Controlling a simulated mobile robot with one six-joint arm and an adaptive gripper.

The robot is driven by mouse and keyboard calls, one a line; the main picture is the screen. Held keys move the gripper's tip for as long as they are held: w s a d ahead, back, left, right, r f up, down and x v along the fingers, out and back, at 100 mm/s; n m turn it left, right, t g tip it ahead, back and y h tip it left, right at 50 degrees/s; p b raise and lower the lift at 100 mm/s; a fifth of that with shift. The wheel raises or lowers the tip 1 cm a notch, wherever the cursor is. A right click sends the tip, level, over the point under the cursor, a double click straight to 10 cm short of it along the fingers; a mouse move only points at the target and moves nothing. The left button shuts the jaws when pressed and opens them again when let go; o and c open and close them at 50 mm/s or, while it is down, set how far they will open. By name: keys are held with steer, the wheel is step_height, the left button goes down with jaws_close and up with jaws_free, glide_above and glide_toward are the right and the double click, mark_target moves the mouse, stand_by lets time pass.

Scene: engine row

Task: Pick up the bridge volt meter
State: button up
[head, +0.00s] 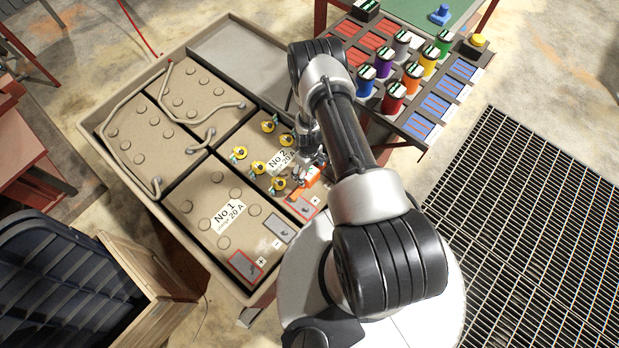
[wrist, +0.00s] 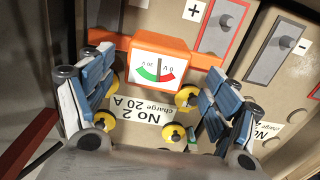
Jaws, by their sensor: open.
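The bridge volt meter (wrist: 158,62) is an orange block with a white dial face, marked green and red, in the upper middle of the wrist view. In the head view a small orange part of it (head: 313,177) shows beside my arm, at the No 2 battery. My gripper (wrist: 160,72) is open, with one blue-padded finger on each side of the meter's dial. In the head view my gripper (head: 306,170) is down over the meter and partly hides it. I cannot tell whether the fingers touch it.
The No 2 battery (head: 247,138) carries several yellow caps around the meter; the No 1 battery (head: 205,185) lies beside it in the same tray. Plus and minus terminal plates (wrist: 275,52) lie close by. A rack of coloured canisters (head: 412,78) stands at the upper right.

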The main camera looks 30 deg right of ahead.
mark_target(309, 172)
step_height(309, 172, down, 5)
steer(key=shift+w+d+f+b, duration=0.1)
steer(key=shift+d+f+b, duration=0.05)
steer(key=shift+b, duration=0.85)
steer(key=shift+c, duration=0.4)
steer(key=c, duration=1.4)
